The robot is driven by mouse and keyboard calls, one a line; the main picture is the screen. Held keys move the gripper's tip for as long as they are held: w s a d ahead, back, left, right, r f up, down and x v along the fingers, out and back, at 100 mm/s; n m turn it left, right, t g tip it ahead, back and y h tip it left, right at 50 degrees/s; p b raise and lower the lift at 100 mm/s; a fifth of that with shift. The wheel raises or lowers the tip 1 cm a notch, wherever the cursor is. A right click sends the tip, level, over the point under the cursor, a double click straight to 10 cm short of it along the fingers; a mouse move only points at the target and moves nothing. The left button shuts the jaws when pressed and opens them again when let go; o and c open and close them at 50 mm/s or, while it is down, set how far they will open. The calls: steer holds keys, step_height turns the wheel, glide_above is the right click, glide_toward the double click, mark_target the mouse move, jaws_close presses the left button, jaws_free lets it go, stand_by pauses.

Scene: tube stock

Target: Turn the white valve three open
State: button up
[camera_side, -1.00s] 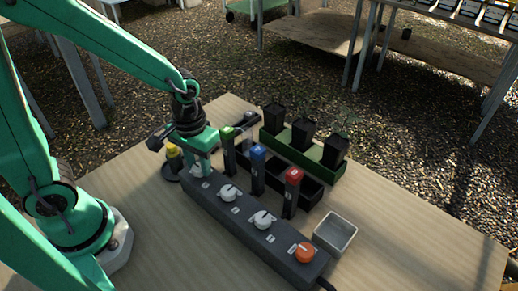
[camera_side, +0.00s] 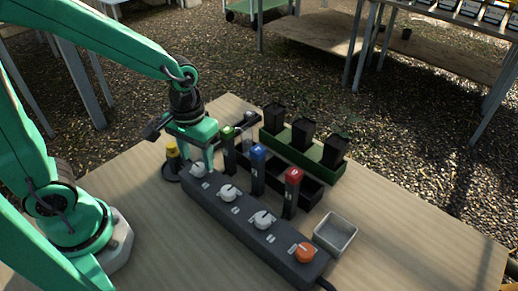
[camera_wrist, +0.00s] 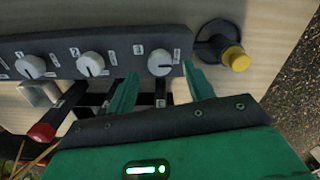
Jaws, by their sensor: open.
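A dark valve box (camera_side: 245,222) carries a row of white knobs. The end white knob (camera_side: 199,168) is beside my gripper (camera_side: 210,163); the middle white knob (camera_side: 229,193) and another white knob (camera_side: 263,220) follow along the row. Their number labels are too small to read surely. In the wrist view my gripper (camera_wrist: 160,82) is open and empty, its fingertips on either side just below the end knob (camera_wrist: 160,62). That knob's pointer line is roughly sideways. The middle knob (camera_wrist: 90,64) and the far one (camera_wrist: 30,66) are clear of the fingers.
An orange knob (camera_side: 305,252) ends the row. Black posts with green, blue (camera_side: 258,152) and red (camera_side: 293,175) tops stand close behind the box. A yellow-topped button (camera_side: 172,148) is at the near end. A metal tray (camera_side: 336,233) and a green rack (camera_side: 312,152) lie beyond.

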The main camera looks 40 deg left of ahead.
mark_target(196, 166)
steer(key=shift+r, duration=2.65)
steer(key=s+a+r+m+t, duration=0.2)
steer(key=s+a+r+t, duration=0.3)
steer(key=r, duration=0.3)
steer(key=shift+a+r+t, duration=0.15)
steer(key=shift+a+t, duration=0.15)
steer(key=shift+a, duration=0.2)
